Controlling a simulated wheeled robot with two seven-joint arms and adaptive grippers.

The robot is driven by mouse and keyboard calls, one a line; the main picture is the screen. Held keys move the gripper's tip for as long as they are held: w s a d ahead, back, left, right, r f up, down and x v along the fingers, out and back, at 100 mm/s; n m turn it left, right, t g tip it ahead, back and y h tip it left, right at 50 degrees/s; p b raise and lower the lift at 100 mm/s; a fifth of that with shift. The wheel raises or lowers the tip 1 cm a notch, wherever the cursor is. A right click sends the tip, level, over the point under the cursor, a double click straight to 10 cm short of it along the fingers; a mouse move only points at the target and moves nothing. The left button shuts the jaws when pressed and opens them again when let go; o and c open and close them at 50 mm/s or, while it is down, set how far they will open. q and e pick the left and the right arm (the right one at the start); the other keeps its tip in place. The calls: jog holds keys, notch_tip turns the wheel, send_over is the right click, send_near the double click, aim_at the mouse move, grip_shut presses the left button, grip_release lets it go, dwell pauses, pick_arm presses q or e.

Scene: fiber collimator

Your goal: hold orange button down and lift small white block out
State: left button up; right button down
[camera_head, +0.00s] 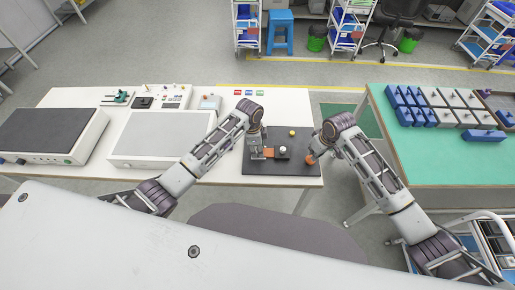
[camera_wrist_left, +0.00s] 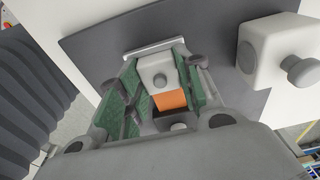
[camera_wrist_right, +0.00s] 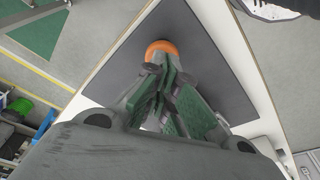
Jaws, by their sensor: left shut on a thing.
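The orange button (camera_wrist_right: 160,48) is a round cap on the dark board in the right wrist view. It also shows in the head view (camera_head: 309,159). My right gripper (camera_wrist_right: 160,72) has its fingertips together at the button's edge; whether the button is pressed down I cannot tell. The small white block (camera_wrist_left: 157,70) lies between the green-padded fingers of my left gripper (camera_wrist_left: 160,62), which is shut on it. An orange part (camera_wrist_left: 170,101) sits against the block. In the head view my left gripper (camera_head: 258,153) is low at the board's left side.
The dark board (camera_head: 299,136) lies on the white table's right end. A white box with a grey knob (camera_wrist_left: 278,58) is close beside my left gripper. White-cased devices (camera_head: 160,135) stand to the left. A green table (camera_head: 445,155) with blue and white blocks stands right, across a gap.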

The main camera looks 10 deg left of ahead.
pick_arm(q)
jog(key=shift+a+f, duration=0.1)
pick_arm(e)
jog(key=shift+s+f, duration=0.1)
jog(key=shift+f, duration=1.35)
dwell(0.9)
pick_arm(q)
jog(key=shift+r, duration=2.05)
dwell(1.1)
jog(key=shift+r, duration=1.9)
